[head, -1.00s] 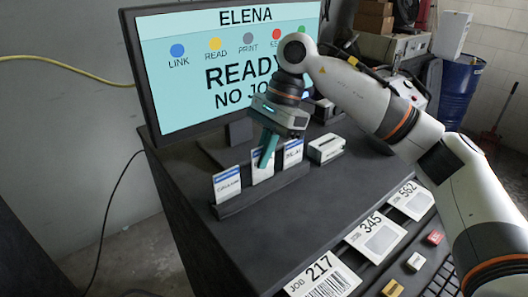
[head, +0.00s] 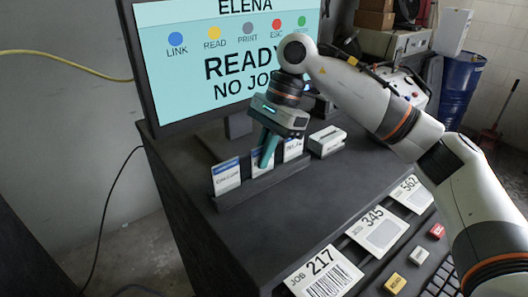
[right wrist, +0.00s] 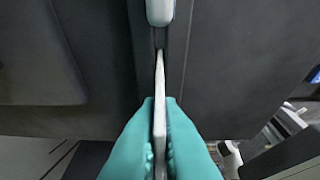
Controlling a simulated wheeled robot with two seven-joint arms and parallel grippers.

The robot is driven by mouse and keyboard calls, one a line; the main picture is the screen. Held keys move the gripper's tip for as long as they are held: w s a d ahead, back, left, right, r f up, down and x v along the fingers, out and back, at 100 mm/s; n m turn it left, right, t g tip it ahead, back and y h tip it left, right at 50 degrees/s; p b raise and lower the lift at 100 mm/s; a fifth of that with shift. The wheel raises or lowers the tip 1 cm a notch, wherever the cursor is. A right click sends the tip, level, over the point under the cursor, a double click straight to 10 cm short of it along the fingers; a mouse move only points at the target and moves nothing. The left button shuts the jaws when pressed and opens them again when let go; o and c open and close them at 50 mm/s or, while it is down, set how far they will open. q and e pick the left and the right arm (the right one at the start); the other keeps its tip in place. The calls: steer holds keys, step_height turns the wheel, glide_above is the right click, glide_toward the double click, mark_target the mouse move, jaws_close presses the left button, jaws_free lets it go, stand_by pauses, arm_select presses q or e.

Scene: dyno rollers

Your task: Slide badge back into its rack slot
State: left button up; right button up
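The badge rack (head: 235,198) is a dark narrow bar on the black desk, below the monitor. A white, blue-topped badge (head: 226,177) stands upright at its left end, and another badge (head: 293,148) stands at its right end. My right gripper (head: 268,152) is over the middle, with teal fingers pointing down. It is shut on the middle badge (head: 256,161), partly hidden behind the fingers. In the right wrist view this badge (right wrist: 160,95) is a thin white edge between both fingers, in line with a dark slot. Whether its bottom is fully seated is hidden. My left gripper is out of view.
A small white box (head: 327,141) sits just right of the rack. The monitor (head: 215,60) stands close behind. Job cards (head: 324,275) and coloured keys (head: 394,284) line the front right of the desk. The desktop between rack and cards is clear.

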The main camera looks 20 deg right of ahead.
steer(key=o, duration=0.4)
steer(key=v, duration=1.2)
steer(key=shift+a+b, duration=0.1)
steer(key=shift+b, duration=0.2)
